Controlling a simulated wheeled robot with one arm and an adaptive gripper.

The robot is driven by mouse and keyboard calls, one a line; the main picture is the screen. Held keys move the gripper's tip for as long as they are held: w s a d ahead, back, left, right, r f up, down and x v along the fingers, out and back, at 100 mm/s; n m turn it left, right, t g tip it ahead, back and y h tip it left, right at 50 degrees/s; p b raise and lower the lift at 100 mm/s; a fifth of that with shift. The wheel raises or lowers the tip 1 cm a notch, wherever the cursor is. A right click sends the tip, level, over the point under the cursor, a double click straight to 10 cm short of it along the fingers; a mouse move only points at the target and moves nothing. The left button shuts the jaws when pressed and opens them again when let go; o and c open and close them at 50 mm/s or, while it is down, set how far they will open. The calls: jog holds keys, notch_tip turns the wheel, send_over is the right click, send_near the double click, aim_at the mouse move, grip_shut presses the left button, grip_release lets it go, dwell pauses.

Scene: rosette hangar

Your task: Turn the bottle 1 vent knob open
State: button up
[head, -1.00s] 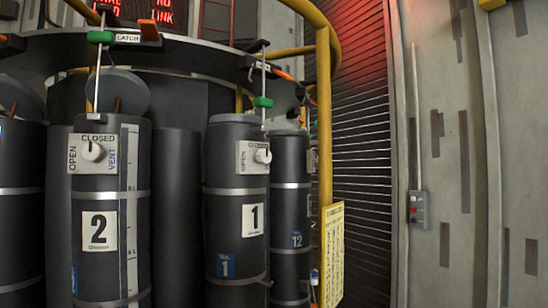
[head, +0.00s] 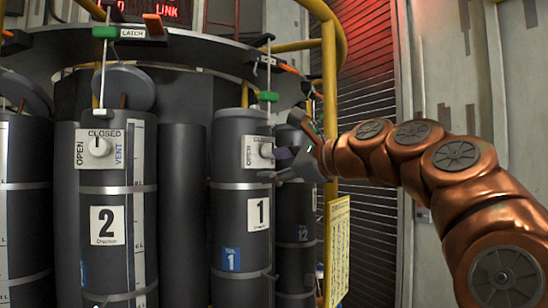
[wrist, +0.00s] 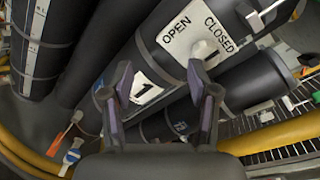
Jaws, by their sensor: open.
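Bottle 1 (head: 228,205) is a dark upright cylinder with a white "1" label, right of bottle 2 (head: 140,225) in the head view. Its white vent knob (head: 266,150) sits on a white plate (head: 251,152) near the top. In the wrist view the plate (wrist: 181,37) reads OPEN and CLOSED, and the knob (wrist: 204,52) lies toward the CLOSED side. My gripper (head: 279,166) is open at the right of bottle 1, close to the knob. In the wrist view my gripper's fingertips (wrist: 160,75) are apart, the right one overlapping the knob's lower edge; contact cannot be told.
Bottle 2's own knob (head: 99,147) is at the left. Bottle 12 (head: 296,235) stands behind my gripper. A yellow rail post (head: 329,90) and a hanging yellow sign (head: 337,250) are close to my arm. Green-handled latches (head: 268,97) hang above.

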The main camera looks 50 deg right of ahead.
aim_at(269, 151)
jog(key=s+d+r+m+t+h, duration=0.1)
jog(key=s+d+r+m, duration=0.1)
jog(key=s+d+r, duration=0.15)
jog(key=w+p, duration=0.1)
jog(key=w, duration=0.7)
jog(key=shift+d+f, duration=0.2)
jog(key=shift+d, duration=0.2)
jog(key=shift+c, duration=0.5)
grip_shut()
